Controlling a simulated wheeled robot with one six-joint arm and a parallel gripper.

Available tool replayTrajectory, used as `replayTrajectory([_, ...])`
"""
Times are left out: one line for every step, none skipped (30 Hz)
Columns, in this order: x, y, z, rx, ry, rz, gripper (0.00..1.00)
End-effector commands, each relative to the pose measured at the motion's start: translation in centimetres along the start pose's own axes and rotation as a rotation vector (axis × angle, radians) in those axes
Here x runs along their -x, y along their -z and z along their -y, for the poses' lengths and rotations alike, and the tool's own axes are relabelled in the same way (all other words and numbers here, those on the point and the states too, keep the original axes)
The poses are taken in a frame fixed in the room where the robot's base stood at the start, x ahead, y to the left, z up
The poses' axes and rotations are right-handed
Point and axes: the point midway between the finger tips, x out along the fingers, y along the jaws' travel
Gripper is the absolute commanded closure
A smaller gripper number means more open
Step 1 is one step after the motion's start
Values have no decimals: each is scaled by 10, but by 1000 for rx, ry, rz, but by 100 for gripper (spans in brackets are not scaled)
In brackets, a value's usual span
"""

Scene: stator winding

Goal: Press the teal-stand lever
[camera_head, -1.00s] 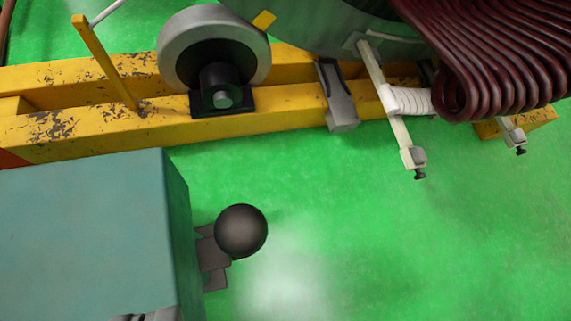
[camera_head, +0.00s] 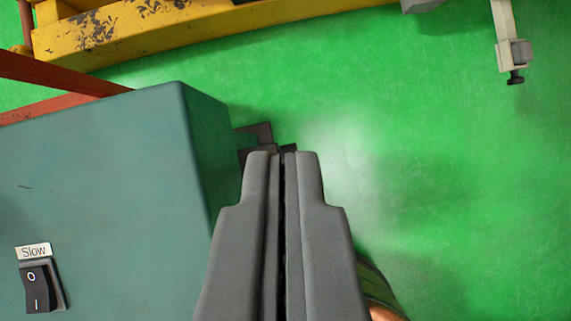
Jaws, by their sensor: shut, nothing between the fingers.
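The teal stand (camera_head: 110,190) is a box filling the lower left of the view. At its right side a dark lever bracket (camera_head: 258,134) sticks out. The round black knob of the lever is not visible now; my gripper covers that area. My gripper (camera_head: 281,156) comes up from the bottom centre with its two grey fingers together and nothing between them. Its fingertips overlap the lower part of the bracket in the picture. I cannot tell whether they touch the lever.
A black rocker switch (camera_head: 38,289) labelled "Slow" (camera_head: 33,251) is on the stand. A worn yellow beam (camera_head: 190,25) runs along the top, with red bars (camera_head: 62,75) at the left. A pale arm with a clamp (camera_head: 514,52) is at upper right. Green floor (camera_head: 460,170) is clear at right.

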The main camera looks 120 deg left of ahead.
Motion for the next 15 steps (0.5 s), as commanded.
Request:
replayTrajectory([-6,0,0,0,0,2,100])
replayTrajectory([-10,0,0,0,0,3,100])
replayTrajectory([-15,0,0,0,0,3,100])
replayTrajectory([-20,-1,0,0,-1,3,100])
replayTrajectory([-25,-1,0,0,-1,4,100])
replayTrajectory([-32,-1,0,0,-1,4,100])
replayTrajectory([-37,-1,0,0,0,3,100])
replayTrajectory([-42,-1,0,0,-1,3,100])
replayTrajectory([-49,-1,0,0,-1,4,100])
replayTrajectory([-54,-1,0,0,0,3,100])
replayTrajectory([-58,0,0,0,0,2,100])
replayTrajectory([-64,0,0,0,0,2,100])
replayTrajectory([-68,0,0,0,0,2,100])
replayTrajectory([-73,-1,0,0,0,3,100])
replayTrajectory([-78,0,0,0,0,2,100])
